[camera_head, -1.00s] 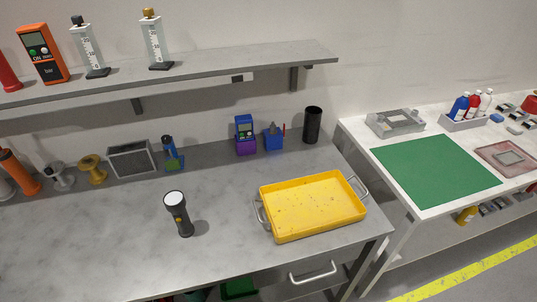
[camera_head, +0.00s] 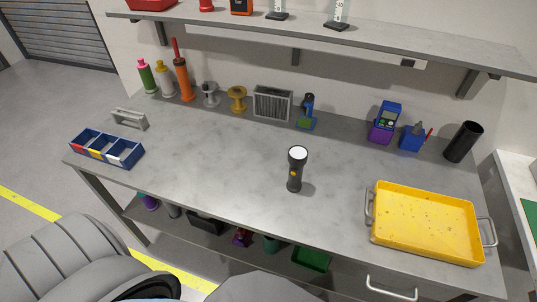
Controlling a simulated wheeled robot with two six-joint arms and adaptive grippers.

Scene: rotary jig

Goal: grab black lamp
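The black lamp (camera_head: 296,170) is a dark flashlight with a pale round head. It stands upright on the grey workbench (camera_head: 190,160), near the middle, left of the yellow tray. Nothing touches it. Neither of my grippers shows in the head view. Grey rounded parts at the bottom left may be mine; no fingers show there.
A yellow tray (camera_head: 428,222) with metal handles sits at the right. A blue divided bin (camera_head: 107,150) is at the left edge. Spools (camera_head: 237,100), bottles, a grey box and devices (camera_head: 383,122) line the back under a shelf (camera_head: 330,38). Bench space around the lamp is clear.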

